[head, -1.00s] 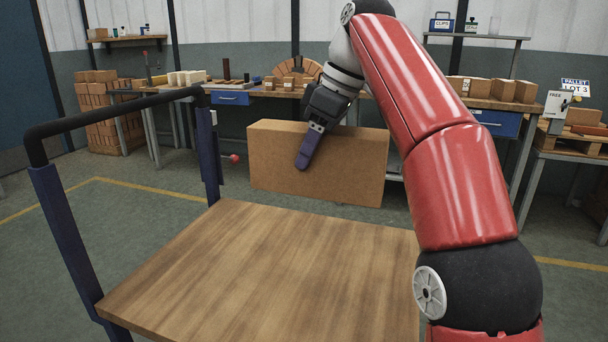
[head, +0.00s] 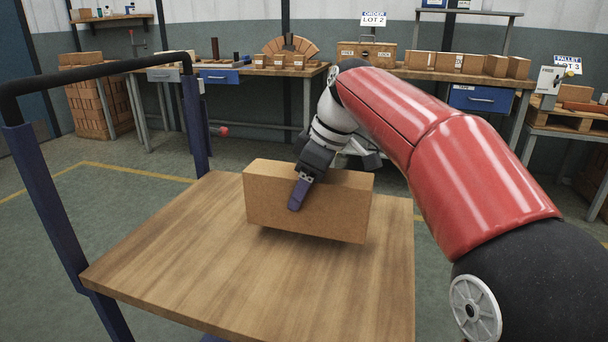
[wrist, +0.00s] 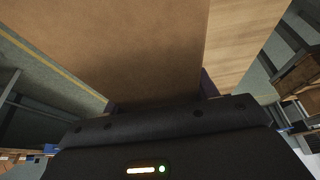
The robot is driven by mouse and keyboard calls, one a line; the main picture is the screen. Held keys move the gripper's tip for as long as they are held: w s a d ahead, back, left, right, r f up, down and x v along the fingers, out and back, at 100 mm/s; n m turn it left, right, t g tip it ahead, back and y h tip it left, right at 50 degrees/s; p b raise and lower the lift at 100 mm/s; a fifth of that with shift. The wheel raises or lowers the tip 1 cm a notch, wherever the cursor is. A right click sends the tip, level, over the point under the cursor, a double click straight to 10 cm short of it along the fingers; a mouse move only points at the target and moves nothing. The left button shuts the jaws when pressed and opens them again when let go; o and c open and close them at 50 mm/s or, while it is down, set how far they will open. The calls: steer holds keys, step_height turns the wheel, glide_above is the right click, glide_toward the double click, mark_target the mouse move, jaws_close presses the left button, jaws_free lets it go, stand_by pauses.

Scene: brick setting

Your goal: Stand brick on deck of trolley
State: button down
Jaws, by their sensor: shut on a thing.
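The brick (head: 318,212) is a large tan block with its broad face toward the head camera. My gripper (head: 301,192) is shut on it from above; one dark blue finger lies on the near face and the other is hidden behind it. The brick is above the wooden deck of the trolley (head: 190,265), with a shadow beneath; whether its lower edge touches the deck I cannot tell. In the wrist view the brick (wrist: 110,50) fills much of the picture, with the deck (wrist: 240,40) to its right.
The trolley's black push handle (head: 100,72) stands on blue posts at the left. Workbenches with a brick arch (head: 290,46) and several small bricks stand along the back wall. A pallet table (head: 575,120) is at the right. The rest of the deck is bare.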

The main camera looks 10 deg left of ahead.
mark_target(330, 176)
steer(key=shift+f+b, duration=0.4)
steer(key=shift+f, duration=1.4)
steer(key=shift+f, duration=0.15)
steer(key=shift+c, duration=2.2)
jaws_free()
steer(key=shift+f, duration=0.1)
steer(key=p+v, duration=0.2)
steer(key=v, duration=1)
steer(key=shift+s+d, duration=0.1)
steer(key=shift+s, duration=0.05)
